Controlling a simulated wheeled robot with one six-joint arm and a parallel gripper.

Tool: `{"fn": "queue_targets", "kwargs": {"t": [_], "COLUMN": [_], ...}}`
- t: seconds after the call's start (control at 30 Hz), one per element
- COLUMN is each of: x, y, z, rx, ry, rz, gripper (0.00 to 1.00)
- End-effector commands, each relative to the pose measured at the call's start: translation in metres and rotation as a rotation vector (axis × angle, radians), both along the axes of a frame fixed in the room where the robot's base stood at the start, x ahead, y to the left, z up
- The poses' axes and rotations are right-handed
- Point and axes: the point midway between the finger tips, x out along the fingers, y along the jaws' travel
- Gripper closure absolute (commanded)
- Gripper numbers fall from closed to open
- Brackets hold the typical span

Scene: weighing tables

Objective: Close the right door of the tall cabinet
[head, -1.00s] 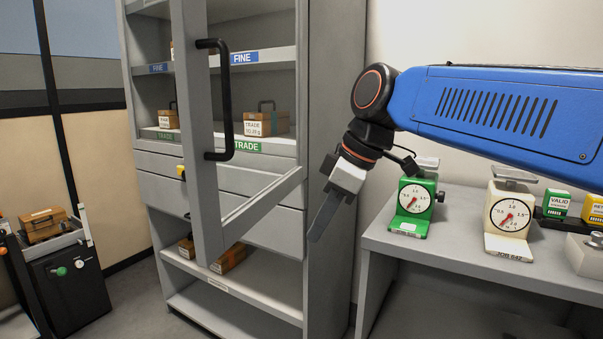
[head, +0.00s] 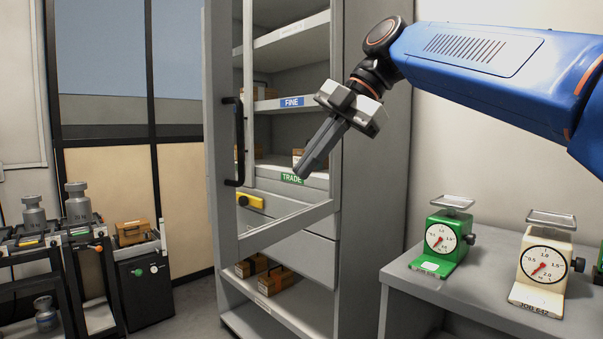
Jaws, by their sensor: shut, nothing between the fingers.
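The tall grey cabinet (head: 372,200) stands in the middle of the head view. Its right door (head: 222,215), a grey frame with a see-through pane, stands open, swung out toward me. Its hinge side is at the cabinet's right wall and its free edge is at the left. A black bar handle (head: 238,140) is on the free-edge upright. My gripper (head: 302,172) is shut and empty, pointing down-left. In the picture it overlaps the door's hinge-side half, right of the handle. I cannot tell whether it touches the door.
Shelves behind the door hold brown cases (head: 278,280). At right, a grey table (head: 420,290) carries a green scale (head: 445,242) and a cream scale (head: 545,268). Floor shows between cart and cabinet.

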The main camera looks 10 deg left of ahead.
Motion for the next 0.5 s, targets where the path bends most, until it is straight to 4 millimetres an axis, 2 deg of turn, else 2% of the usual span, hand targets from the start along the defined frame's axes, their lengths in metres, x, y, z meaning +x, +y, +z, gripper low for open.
{"fn": "queue_targets", "kwargs": {"t": [0.5], "x": [-0.009], "y": [0.047], "z": [-0.064], "rx": [-0.002], "ry": [0.002], "rz": [-0.001], "gripper": [1.00]}}
